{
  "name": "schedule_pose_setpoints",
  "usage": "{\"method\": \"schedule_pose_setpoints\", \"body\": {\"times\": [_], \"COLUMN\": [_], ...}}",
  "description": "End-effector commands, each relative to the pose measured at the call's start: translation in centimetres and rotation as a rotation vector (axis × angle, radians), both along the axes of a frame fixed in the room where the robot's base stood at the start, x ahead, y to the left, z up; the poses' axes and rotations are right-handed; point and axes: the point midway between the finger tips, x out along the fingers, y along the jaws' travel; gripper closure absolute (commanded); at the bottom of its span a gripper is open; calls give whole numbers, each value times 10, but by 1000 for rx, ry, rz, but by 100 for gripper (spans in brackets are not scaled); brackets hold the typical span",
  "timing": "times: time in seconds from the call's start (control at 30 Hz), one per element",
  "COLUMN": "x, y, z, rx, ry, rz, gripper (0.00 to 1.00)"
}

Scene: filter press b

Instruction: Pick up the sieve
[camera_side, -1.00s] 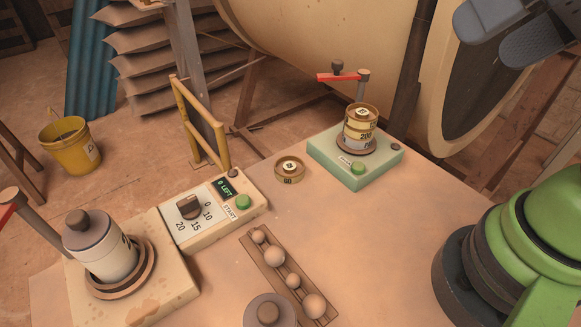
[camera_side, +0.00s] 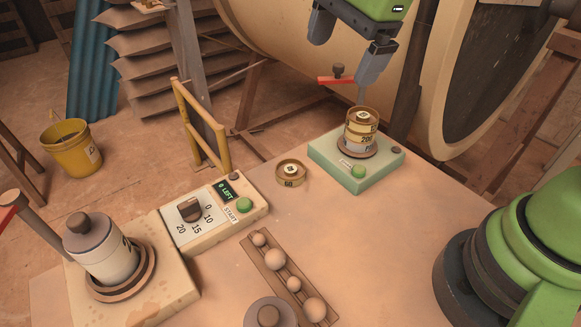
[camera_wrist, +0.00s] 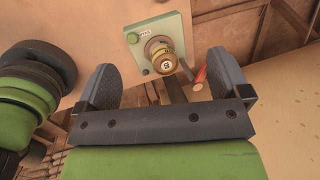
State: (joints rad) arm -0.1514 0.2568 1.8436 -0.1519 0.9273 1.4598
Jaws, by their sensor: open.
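A small brass sieve (camera_side: 291,172) marked 60 lies by itself on the table, left of the green machine. A stack of brass sieves (camera_side: 361,124), one marked 200, stands upright on that machine's round plate. My gripper (camera_side: 347,50) is open and empty, above the stack in the side picture. In the wrist view, my gripper (camera_wrist: 164,75) has its fingers wide apart, with the stack (camera_wrist: 161,59) showing between and beyond them, not touched. The lone sieve cannot be made out in the wrist view.
The green machine (camera_side: 325,156) has a red-handled lever (camera_side: 345,80) behind the stack. A control box (camera_side: 207,228) reads "0 LEFT". A lidded pot (camera_side: 98,250) stands front left. A rack of balls (camera_side: 275,262) lies in front. The table's right middle is clear.

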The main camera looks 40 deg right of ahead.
Motion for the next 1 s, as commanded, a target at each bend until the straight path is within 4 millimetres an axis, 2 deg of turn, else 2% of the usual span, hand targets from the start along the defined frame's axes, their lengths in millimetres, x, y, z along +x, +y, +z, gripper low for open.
{"method": "schedule_pose_setpoints", "body": {"times": [0.03, 0.2, 0.3, 0.4, 0.53, 0.8, 1.0], "x": [13, 44, 53, 57, 59, 59, 60], "y": [6, 22, 29, 33, 35, 35, 34], "z": [-20, -82, -113, -136, -152, -191, -207], "rx": [8, 19, 11, 3, -4, -5, -4], "ry": [53, 176, 222, 249, 263, 266, 266], "rz": [-96, -444, -607, -722, -795, -808, -809], "gripper": [6, 6, 6, 6, 6, 6, 6]}}
